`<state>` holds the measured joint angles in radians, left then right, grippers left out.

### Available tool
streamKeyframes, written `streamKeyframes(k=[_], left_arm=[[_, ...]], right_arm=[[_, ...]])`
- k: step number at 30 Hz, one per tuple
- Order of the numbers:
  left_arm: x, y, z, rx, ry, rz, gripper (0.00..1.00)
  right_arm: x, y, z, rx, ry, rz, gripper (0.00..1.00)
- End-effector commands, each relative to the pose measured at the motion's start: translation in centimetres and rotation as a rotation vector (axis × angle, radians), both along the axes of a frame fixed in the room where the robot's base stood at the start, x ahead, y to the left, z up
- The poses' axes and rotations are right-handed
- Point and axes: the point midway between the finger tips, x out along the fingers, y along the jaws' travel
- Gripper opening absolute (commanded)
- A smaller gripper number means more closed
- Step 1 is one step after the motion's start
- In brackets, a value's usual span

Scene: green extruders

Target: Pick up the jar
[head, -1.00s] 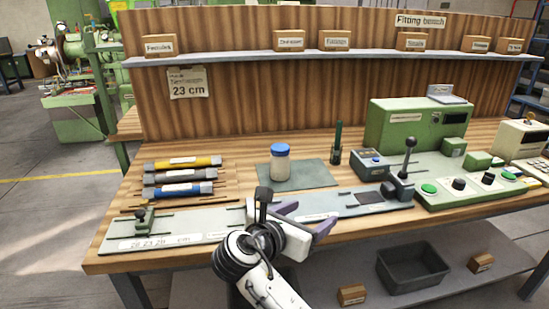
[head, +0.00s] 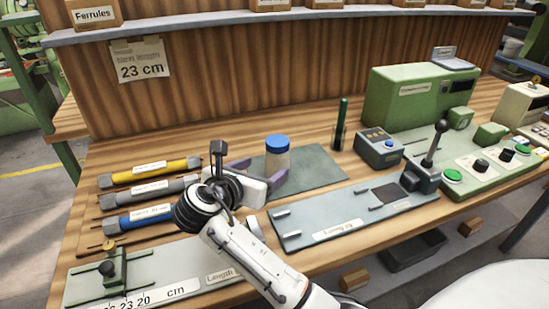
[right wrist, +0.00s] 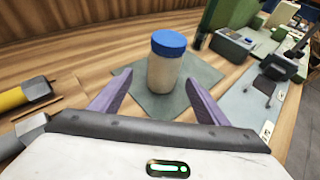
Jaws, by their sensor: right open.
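The jar (head: 277,158) is pale with a blue lid and stands upright on a grey-green mat (head: 318,172) on the wooden bench. My right gripper (head: 258,174) is open, its purple fingers at the near side of the jar in the head view. In the right wrist view the jar (right wrist: 166,66) stands beyond and between the two spread fingertips (right wrist: 158,92), and the gripper is empty. The jar's lower near side is partly hidden by a finger in the head view. My left gripper is not in view.
Yellow, grey and blue labelled tubes (head: 150,172) lie left of my right gripper. A dark green upright pen-like item (head: 342,122) stands right of the jar. A lever fixture (head: 420,172) and a green machine (head: 415,98) are farther right. A measuring plate (head: 165,278) lies in front.

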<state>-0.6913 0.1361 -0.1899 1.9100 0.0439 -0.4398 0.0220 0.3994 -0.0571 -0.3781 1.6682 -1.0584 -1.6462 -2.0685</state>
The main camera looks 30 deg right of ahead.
Motion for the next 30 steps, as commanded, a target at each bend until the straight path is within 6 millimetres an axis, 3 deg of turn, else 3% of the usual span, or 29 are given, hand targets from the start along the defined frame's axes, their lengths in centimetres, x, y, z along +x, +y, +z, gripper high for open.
streamKeyframes(k=[15, 23, 26, 30], left_arm=[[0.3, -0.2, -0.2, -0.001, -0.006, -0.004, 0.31], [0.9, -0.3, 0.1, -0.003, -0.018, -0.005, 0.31], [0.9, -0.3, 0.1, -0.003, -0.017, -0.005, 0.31], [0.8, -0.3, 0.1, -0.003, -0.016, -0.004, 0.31]], right_arm=[[2.3, -5.3, -3.1, 0.000, 0.000, -0.001, 0.69], [2.5, -5.6, -3.3, 0.000, 0.000, 0.001, 0.69], [2.5, -5.6, -3.3, 0.000, 0.000, 0.001, 0.57], [2.5, -5.6, -3.3, 0.000, 0.000, 0.001, 0.33]])
